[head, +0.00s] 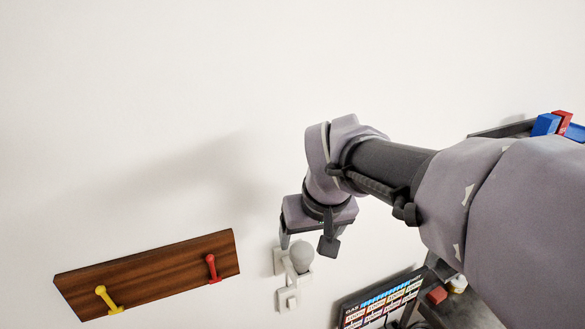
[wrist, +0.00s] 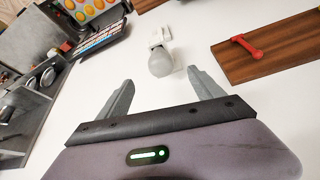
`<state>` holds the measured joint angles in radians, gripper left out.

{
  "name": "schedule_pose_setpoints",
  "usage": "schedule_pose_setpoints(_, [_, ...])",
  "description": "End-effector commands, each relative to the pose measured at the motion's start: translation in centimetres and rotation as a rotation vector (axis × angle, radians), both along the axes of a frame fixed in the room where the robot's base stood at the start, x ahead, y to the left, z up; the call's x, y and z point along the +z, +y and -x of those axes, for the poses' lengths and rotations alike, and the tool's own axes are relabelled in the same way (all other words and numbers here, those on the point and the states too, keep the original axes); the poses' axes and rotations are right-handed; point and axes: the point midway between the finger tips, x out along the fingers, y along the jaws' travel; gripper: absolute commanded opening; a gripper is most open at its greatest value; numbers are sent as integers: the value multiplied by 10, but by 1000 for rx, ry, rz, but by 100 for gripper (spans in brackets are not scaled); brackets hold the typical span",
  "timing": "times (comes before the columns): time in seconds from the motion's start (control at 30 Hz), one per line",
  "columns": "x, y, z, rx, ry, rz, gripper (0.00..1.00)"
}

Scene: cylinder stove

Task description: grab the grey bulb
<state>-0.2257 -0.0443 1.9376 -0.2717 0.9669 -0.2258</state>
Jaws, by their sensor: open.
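The grey bulb (head: 301,256) sits in a white wall fixture (head: 287,298) in the head view, just below my gripper (head: 308,245). In the wrist view the bulb (wrist: 160,64) is pale grey and round, with the white fixture (wrist: 157,38) behind it. My gripper (wrist: 158,85) is open there, one finger on each side of the picture. The bulb shows beyond the fingertips, roughly between them in the picture. Nothing is held.
A brown wooden board (head: 150,273) with a yellow hook (head: 107,299) and a red hook (head: 212,268) is on the wall at left. A dark labelled panel (head: 382,302) is at lower right. The wall above the bulb is bare.

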Motion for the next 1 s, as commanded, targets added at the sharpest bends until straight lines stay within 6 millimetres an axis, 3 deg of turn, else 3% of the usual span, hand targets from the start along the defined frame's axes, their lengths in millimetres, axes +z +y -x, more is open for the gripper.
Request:
schedule_pose_setpoints(0.1, [-31, 2, -12, 0, 5, 1, 77])
schedule_pose_setpoints(0.33, [-59, 5, -26, -2, 3, 0, 77])
schedule_pose_setpoints(0.5, [-90, 6, -39, -2, 3, 0, 77])
schedule_pose_setpoints(0.8, [-100, 7, -44, -3, -1, -1, 77])
schedule_pose_setpoints(1.0, [-99, 7, -44, -3, -1, -1, 37])
